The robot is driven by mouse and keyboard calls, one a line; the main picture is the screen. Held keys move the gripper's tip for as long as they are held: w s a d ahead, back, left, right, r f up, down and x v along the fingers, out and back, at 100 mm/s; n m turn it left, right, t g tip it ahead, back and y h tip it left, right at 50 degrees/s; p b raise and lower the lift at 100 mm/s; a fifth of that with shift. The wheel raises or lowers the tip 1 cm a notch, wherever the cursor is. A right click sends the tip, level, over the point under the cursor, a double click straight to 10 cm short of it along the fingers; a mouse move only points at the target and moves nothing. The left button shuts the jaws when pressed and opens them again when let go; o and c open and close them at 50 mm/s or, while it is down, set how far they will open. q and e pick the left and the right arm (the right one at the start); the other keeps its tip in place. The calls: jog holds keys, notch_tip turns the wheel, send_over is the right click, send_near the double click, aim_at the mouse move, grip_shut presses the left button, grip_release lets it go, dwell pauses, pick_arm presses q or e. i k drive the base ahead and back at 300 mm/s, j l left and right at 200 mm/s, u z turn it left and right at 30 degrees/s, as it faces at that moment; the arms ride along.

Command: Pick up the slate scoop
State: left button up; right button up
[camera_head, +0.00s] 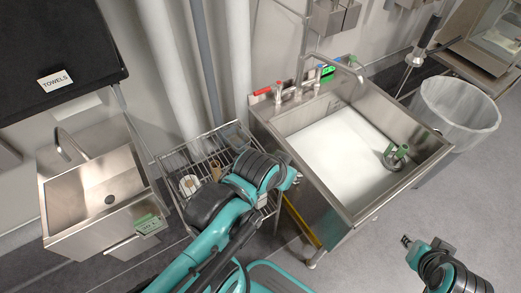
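I cannot make out a slate scoop with certainty. A dark grey item (238,135) lies at the back of the wire rack (165,163), partly behind my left arm; its shape is too small to name. My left arm reaches from the bottom over the rack, and its teal and black end is beside the left edge of the large sink. The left gripper's fingers cannot be made out there. My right gripper (407,241) is at the lower right, above the floor, apart from any object; its fingers are small and dark, so their opening is unclear.
A large steel sink (352,212) with a white basin floor stands centre right; a green-handled item (398,152) is at its right end. A hand basin (90,192) is left, a lined bin (458,112) right.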

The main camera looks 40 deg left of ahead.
aim_at(239, 142)
jog(key=l+u, duration=0.2)
jog(key=u, duration=0.2)
jog(key=l+u, duration=0.2)
jog(key=u, duration=0.25)
jog(key=l+u, duration=0.25)
jog(key=u, duration=0.55)
